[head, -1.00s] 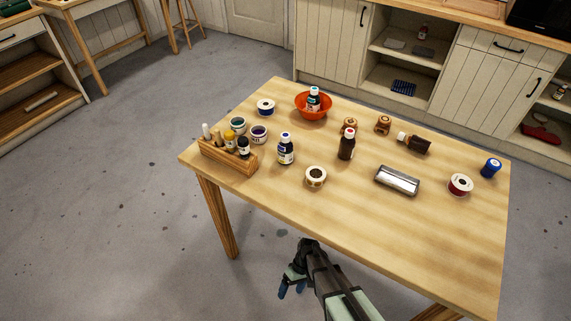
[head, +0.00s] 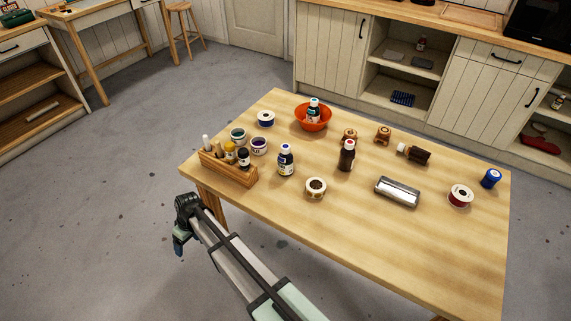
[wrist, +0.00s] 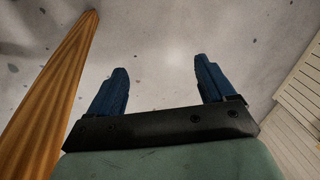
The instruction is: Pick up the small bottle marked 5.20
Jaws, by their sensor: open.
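No marking 5.20 is readable on any bottle. Two small bottles, one with a yellow cap (head: 230,152) and one with a black cap (head: 244,159), stand in a wooden rack (head: 236,177) at the table's left end. A dark blue bottle with a white label (head: 286,160) stands right of the rack. A bottle with a teal label (head: 314,110) stands in an orange bowl (head: 303,124). A brown bottle (head: 346,157) stands mid-table; another brown bottle (head: 416,154) lies on its side. My gripper (head: 178,246) is open and empty, off the table's left front side; its blue fingers (wrist: 161,72) show floor between them.
The wooden table (head: 300,225) has a bare front area. Its leg (wrist: 50,95) stands left of my fingers in the wrist view. Spools, jars, a metal case (head: 397,191) and a blue-capped jar (head: 491,178) also stand on the table.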

